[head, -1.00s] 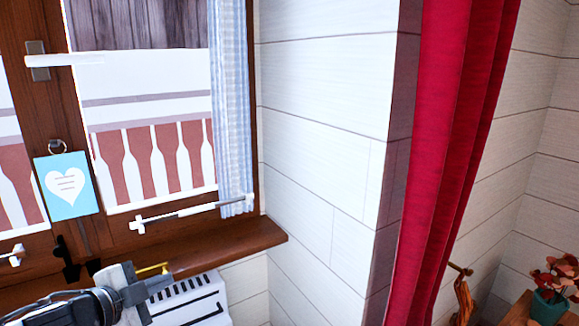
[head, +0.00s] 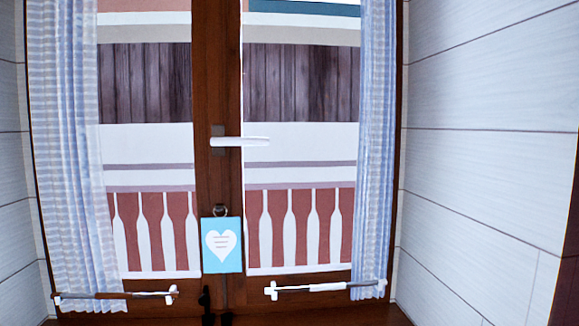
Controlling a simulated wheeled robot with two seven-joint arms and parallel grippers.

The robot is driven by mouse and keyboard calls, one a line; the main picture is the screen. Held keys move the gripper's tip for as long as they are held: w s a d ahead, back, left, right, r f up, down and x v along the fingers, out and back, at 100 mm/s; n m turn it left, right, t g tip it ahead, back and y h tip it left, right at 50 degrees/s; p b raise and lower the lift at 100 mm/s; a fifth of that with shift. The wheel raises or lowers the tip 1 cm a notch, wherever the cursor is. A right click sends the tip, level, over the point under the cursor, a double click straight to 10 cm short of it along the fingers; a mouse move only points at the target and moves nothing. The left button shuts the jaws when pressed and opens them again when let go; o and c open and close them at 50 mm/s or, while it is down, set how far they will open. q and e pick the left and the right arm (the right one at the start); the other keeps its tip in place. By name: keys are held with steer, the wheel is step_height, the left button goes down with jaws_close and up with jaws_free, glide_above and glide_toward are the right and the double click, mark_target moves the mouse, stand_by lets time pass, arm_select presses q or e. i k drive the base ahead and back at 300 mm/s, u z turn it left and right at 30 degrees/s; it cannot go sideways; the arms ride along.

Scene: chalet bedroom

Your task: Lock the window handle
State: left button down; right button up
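The window handle (head: 243,142) is a white lever on a grey plate, on the dark brown middle post (head: 217,80) of the window. The lever lies horizontal and points right, partly over the right pane. A blue card with a white heart (head: 221,246) hangs from a ring below it on the same post. Neither of my grippers shows in the head view now.
Sheer striped curtains hang at the left (head: 65,150) and right (head: 374,140) sides of the window. The dark wooden sill (head: 350,313) lies below. Plain white plank walls (head: 480,130) flank the window.

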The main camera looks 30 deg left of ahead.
mark_target(220, 140)
steer(key=u, duration=1.3)
